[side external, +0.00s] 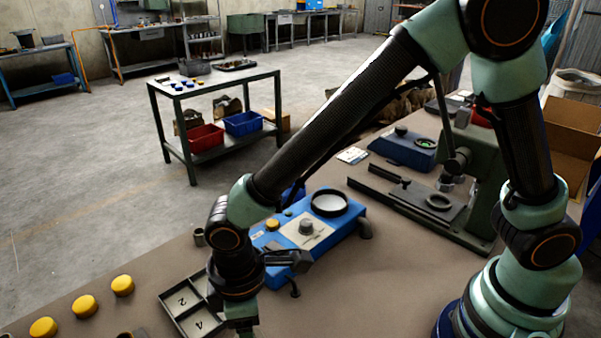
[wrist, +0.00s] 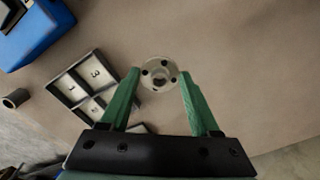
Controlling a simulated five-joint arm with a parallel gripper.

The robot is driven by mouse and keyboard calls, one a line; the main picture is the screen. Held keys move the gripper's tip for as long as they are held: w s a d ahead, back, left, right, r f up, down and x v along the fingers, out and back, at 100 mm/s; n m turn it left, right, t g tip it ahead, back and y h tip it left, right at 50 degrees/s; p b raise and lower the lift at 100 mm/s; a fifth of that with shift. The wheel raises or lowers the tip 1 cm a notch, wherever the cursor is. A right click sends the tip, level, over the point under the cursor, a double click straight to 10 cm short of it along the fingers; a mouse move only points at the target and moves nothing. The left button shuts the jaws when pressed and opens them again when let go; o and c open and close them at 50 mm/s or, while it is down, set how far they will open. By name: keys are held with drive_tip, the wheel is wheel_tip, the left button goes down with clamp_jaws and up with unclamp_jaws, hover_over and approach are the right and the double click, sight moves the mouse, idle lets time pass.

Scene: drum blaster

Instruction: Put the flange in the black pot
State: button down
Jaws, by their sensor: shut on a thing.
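The flange (wrist: 158,66) is a pale metal disc with a central hole and several small bolt holes. In the wrist view it sits between the green fingertips of my gripper (wrist: 160,75), which is shut on it. In the side view my gripper (side external: 240,328) is at the bottom edge, beside the numbered tray, and the flange is hidden or out of frame. A small dark open cylinder (side external: 198,236) stands behind the tray; it also shows in the wrist view (wrist: 16,98). I cannot tell whether it is the black pot.
The numbered compartment tray (side external: 181,301) lies left of my gripper. A blue machine (side external: 305,229) stands behind it. Several yellow caps (side external: 84,306) are at the front left. A green machine (side external: 470,160) is at the right. Bare bench (side external: 370,290) lies right of my gripper.

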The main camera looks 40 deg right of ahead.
drive_tip(key=shift+f, duration=2.8)
drive_tip(key=shift+f, duration=0.15)
drive_tip(key=shift+c, duration=0.6)
unclamp_jaws()
